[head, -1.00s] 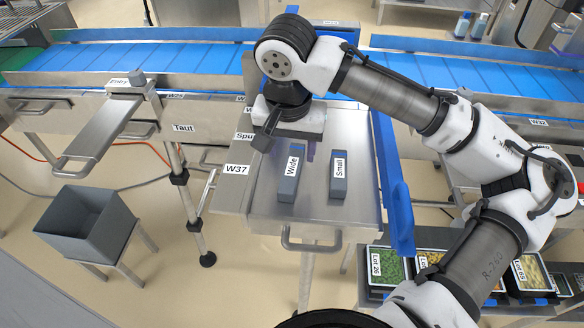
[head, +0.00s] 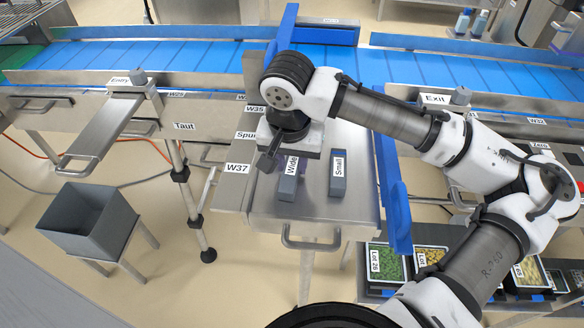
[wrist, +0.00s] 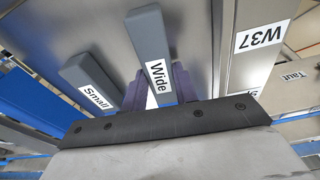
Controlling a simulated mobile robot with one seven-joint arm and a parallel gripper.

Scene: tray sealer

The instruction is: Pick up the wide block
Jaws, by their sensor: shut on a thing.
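The wide block (head: 288,187) is a grey-blue bar with a white "Wide" label, on the steel shelf below the blue conveyor. It also shows in the wrist view (wrist: 149,35), between the two purple fingers of my gripper (wrist: 155,88). The fingers are shut on its sides near the label. In the head view my gripper (head: 285,180) is over the block's far end, and my wrist partly hides it. I cannot tell whether the block still touches the shelf.
The small block (head: 338,173) stands on the shelf (head: 335,210) just right of the wide block, and also shows in the wrist view (wrist: 92,84). A blue rail (head: 396,200) runs along the shelf's right side. A grey bin (head: 88,222) stands at lower left.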

